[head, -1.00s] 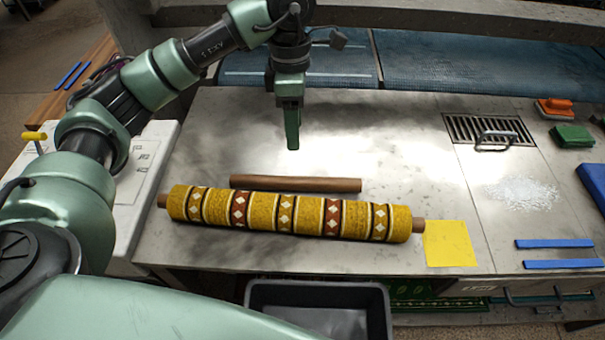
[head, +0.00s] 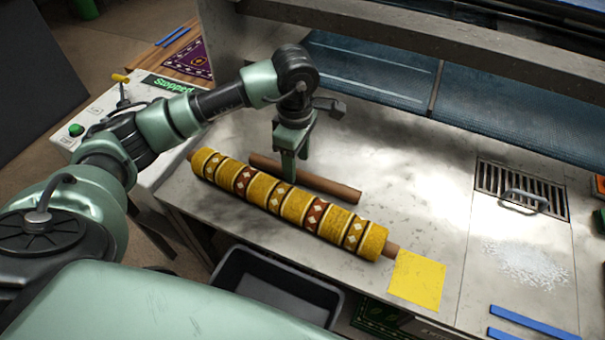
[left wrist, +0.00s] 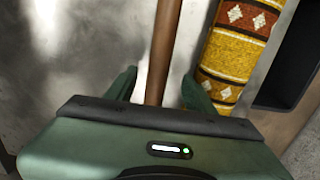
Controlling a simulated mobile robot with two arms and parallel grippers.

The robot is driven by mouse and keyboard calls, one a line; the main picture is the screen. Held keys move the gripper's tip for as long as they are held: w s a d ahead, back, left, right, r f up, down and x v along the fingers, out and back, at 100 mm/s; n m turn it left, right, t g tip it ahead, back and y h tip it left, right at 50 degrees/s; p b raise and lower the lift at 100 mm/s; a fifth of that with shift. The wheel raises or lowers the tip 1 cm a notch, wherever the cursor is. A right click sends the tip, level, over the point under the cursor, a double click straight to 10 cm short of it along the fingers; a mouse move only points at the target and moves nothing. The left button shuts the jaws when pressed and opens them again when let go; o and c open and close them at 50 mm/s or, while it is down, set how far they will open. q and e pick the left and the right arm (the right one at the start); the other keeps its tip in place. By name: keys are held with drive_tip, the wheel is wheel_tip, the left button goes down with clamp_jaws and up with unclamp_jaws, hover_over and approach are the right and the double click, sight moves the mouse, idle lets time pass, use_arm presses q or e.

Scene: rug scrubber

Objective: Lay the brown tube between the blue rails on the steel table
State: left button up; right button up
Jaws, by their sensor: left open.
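The brown tube (head: 335,188) lies on the steel table (head: 410,165), just behind and alongside a rolled yellow patterned rug (head: 285,203). My left gripper (head: 289,178) points down at the tube and is open. In the left wrist view its two fingers (left wrist: 160,92) are on either side of the tube (left wrist: 163,45); I cannot tell how far down they reach. Two blue rails, one farther (head: 535,322) and one nearer (head: 500,335), lie on the steel table at the lower right, with a gap between them. My right gripper is not in view.
A yellow sheet (head: 416,280) lies by the rug's right end. A drain grate (head: 520,190) and white granules (head: 525,262) are to the right. A dark bin (head: 275,287) stands below the front edge. More blue strips (head: 176,32) lie on a wooden surface at the upper left.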

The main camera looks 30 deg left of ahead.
sight(298, 171)
use_arm(q)
wheel_tip(298, 171, down, 3)
drive_tip(key=shift+w+d+f+p, duration=0.1)
drive_tip(key=shift+f+p, duration=0.05)
drive_tip(key=shift+p, duration=0.3)
drive_tip(key=shift+f, duration=0.2)
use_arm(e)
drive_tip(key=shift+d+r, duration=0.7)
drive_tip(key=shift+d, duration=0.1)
use_arm(q)
clamp_jaws()
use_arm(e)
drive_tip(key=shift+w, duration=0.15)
use_arm(q)
drive_tip(key=shift+r, duration=0.15)
